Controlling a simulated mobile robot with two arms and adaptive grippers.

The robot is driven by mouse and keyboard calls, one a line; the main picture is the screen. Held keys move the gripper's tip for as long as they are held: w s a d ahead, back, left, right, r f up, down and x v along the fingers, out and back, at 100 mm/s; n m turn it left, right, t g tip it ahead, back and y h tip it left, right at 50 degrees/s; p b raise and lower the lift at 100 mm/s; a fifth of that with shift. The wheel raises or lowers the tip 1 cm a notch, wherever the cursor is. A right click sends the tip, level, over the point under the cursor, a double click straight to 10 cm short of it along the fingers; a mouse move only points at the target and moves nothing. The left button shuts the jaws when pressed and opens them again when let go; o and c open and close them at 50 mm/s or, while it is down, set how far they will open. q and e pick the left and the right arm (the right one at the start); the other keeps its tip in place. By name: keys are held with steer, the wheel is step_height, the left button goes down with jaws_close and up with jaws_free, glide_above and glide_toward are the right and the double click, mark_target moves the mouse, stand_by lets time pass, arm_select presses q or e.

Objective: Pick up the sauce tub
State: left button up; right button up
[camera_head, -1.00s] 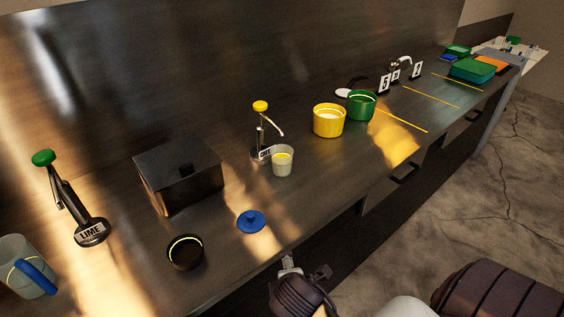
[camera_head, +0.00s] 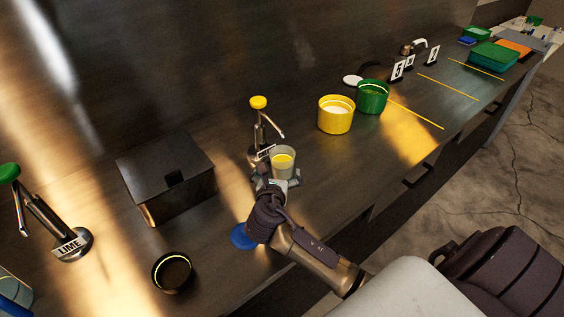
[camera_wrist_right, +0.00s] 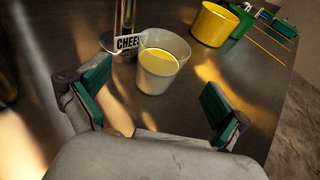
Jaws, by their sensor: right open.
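The sauce tub (camera_head: 284,160) is a small translucent cup with yellow sauce in it. It stands upright on the steel counter at the foot of the cheese pump (camera_head: 258,135). My right gripper (camera_head: 279,181) is open and empty at the tub's near side. In the right wrist view the tub (camera_wrist_right: 158,75) lies just ahead of the gap between the two green-padded fingers (camera_wrist_right: 157,98), apart from both. The gripper hides a little of the tub's base in the head view. My left gripper is not in view.
A yellow pot (camera_head: 336,118) and a green pot (camera_head: 372,97) stand to the right of the tub. A dark lidded box (camera_head: 165,175) is to the left. A blue lid (camera_head: 241,238) lies partly under my right arm. A black round bowl (camera_head: 172,272) and the lime pump (camera_head: 70,245) are nearer left.

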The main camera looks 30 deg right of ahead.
mark_target(281, 164)
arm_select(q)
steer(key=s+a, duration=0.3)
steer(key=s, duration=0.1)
arm_select(e)
steer(key=x, duration=0.3)
steer(key=shift+d+f, duration=0.1)
steer(key=shift+d, duration=0.05)
steer(key=shift+p+x, duration=0.45)
steer(key=shift+x, duration=0.75)
steer(key=x, duration=0.3)
steer(key=shift+d+f, duration=0.1)
steer(key=shift+f, duration=0.05)
steer(key=shift+w+d+f, duration=0.1)
steer(key=c, duration=1.3)
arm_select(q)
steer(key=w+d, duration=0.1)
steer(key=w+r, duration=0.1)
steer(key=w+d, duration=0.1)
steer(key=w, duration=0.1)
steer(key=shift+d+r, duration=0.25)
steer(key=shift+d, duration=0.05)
arm_select(e)
steer(key=shift+c, duration=0.8)
